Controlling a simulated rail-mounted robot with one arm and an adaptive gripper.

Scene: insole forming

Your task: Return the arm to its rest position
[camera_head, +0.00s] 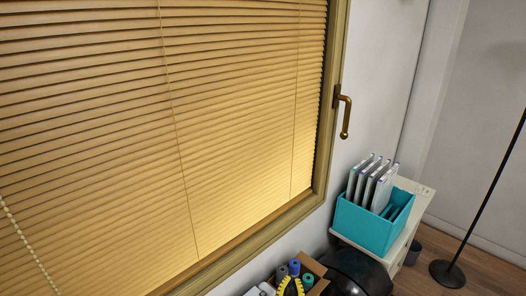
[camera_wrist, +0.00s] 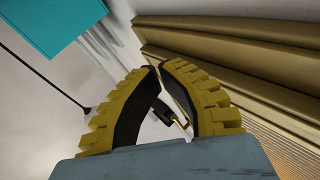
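My gripper (camera_head: 292,287) shows only in part at the bottom edge of the head view, as a yellow ribbed piece. In the wrist view its two curved yellow fingers (camera_wrist: 160,68) with black inner pads come together at the tips, with nothing held between them. Through the opening behind the tips, a window handle shows in the background. The rest of my arm is out of the head view.
A window with closed yellow blinds (camera_head: 150,120) and a brass handle (camera_head: 344,112) fills the left. A teal file box (camera_head: 365,226) stands on a white cabinet (camera_head: 424,196). A lamp base (camera_head: 447,273) is on the floor. Several bottles (camera_head: 294,267) stand near my gripper.

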